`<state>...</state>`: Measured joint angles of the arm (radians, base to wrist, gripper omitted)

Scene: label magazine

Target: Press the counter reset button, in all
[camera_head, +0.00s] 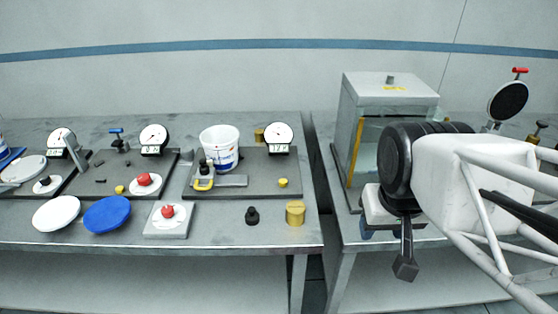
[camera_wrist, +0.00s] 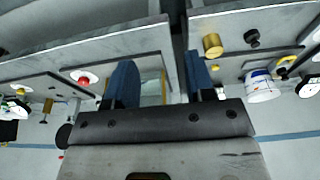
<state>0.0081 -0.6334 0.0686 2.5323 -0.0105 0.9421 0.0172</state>
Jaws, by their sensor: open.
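Several dial gauges with small counter displays stand behind dark plates on the left bench; two are the middle one (camera_head: 153,139) and the right one (camera_head: 278,138). A yellow button (camera_head: 283,182) is on the right plate and another yellow button (camera_head: 119,189) is on the middle plate. A red button (camera_head: 145,180) sits on the middle plate, and a red button (camera_head: 167,211) on a grey box in front. I cannot tell which button resets a counter. My gripper (camera_head: 404,266) hangs near the right bench's front edge, away from these. Its fingers (camera_wrist: 160,84) are apart and empty.
A white bucket (camera_head: 219,149), blue disc (camera_head: 107,214), white disc (camera_head: 56,213), black knob (camera_head: 252,216) and brass cylinder (camera_head: 295,213) are on the left bench. A glass-sided cabinet (camera_head: 388,87) stands on the right bench. A gap separates the benches.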

